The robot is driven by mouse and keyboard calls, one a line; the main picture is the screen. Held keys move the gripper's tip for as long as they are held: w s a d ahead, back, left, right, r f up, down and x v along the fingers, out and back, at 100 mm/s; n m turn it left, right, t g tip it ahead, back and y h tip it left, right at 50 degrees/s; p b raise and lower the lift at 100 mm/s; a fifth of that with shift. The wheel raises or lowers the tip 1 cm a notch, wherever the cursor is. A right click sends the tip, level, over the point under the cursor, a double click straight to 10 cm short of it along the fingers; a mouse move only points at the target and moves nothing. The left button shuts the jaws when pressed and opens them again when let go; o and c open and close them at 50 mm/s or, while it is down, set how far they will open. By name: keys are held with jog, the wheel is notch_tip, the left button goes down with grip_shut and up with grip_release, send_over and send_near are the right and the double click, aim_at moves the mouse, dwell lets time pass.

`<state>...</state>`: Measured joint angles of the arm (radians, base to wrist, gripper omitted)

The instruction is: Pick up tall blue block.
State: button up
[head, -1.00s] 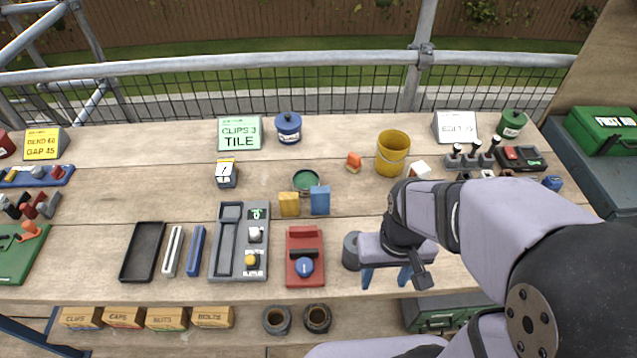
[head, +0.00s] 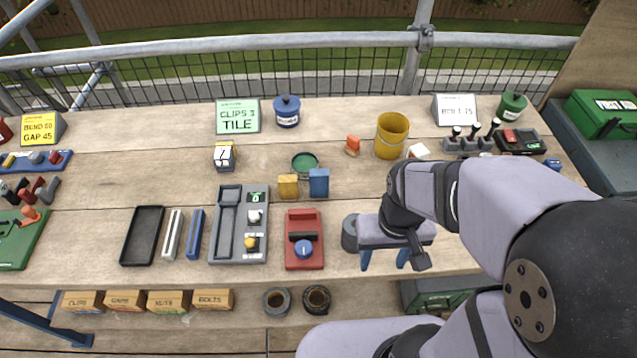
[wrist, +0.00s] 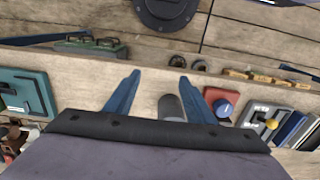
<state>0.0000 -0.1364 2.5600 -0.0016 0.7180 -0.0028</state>
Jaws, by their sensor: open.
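The tall blue block (head: 319,183) stands upright on the bench in the head view, right beside a shorter yellow block (head: 288,187). My gripper (head: 384,262) is to the right of the blue block and nearer the front edge, apart from it. Its two blue fingers are spread and hold nothing. The wrist view also shows the open fingers (wrist: 159,77) over the bench. I cannot make out the tall blue block in the wrist view.
A green round dish (head: 305,164) lies just behind the blocks. A red box with a blue knob (head: 304,253) and a grey tray with knobs (head: 228,247) lie in front. A yellow bucket (head: 391,136) stands behind, to the right. A grey cylinder (head: 349,232) is close to my gripper.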

aim_at(319, 184)
jog(key=shift+c, duration=0.3)
